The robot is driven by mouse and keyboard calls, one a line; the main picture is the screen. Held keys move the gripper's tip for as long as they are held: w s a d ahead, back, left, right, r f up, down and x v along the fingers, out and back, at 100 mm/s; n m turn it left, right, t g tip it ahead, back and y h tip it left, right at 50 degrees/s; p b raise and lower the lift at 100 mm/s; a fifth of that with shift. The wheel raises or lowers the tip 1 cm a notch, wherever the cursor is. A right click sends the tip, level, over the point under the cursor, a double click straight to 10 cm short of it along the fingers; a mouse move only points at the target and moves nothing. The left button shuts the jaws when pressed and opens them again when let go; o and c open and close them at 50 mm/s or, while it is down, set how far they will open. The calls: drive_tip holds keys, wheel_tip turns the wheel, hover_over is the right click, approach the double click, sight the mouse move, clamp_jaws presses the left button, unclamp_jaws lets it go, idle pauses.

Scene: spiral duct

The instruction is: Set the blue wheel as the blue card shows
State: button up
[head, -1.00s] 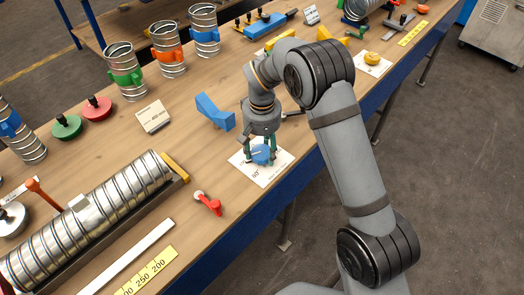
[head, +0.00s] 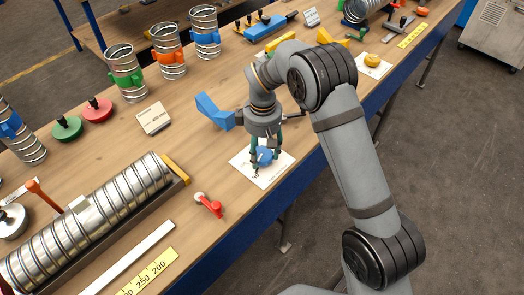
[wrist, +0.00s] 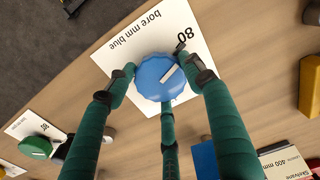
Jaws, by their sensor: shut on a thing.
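The blue wheel (wrist: 152,82) is a scalloped round knob with a white line on its top. In the wrist view the line slants toward the upper right. It sits on a white card (wrist: 118,52) printed "80" and "bore mm blue"; the "80" is at the upper right. My gripper (wrist: 160,78) has teal fingers, shut around the wheel's rim from above. In the head view the wheel (head: 264,155) is partly hidden by my gripper (head: 266,152), and the fingers cover part of the card (head: 279,165). No separate blue-coloured card is seen.
A blue angled block (head: 212,110) stands close behind my gripper. A red-handled part (head: 209,206) lies to the left in front. A small white sign (head: 154,117) and a spiral duct (head: 100,215) are further left. A yellow wheel (head: 372,60) sits on another card at right.

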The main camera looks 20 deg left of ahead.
sight(264, 154)
drive_tip(key=shift+s+d+f+n, duration=0.15)
drive_tip(key=shift+d+f+n, duration=0.05)
drive_tip(key=shift+d+n, duration=0.2)
drive_tip(key=o, duration=1.2)
drive_tip(key=shift+r, duration=0.15)
drive_tip(key=shift+c, duration=0.2)
drive_tip(key=shift+a+r, duration=0.1)
drive_tip(key=shift+a, duration=0.05)
drive_tip(key=shift+r, duration=0.25)
wheel_tip(264, 154, up, 11)
drive_tip(key=shift+r, duration=0.2)
drive_tip(key=shift+f, duration=0.1)
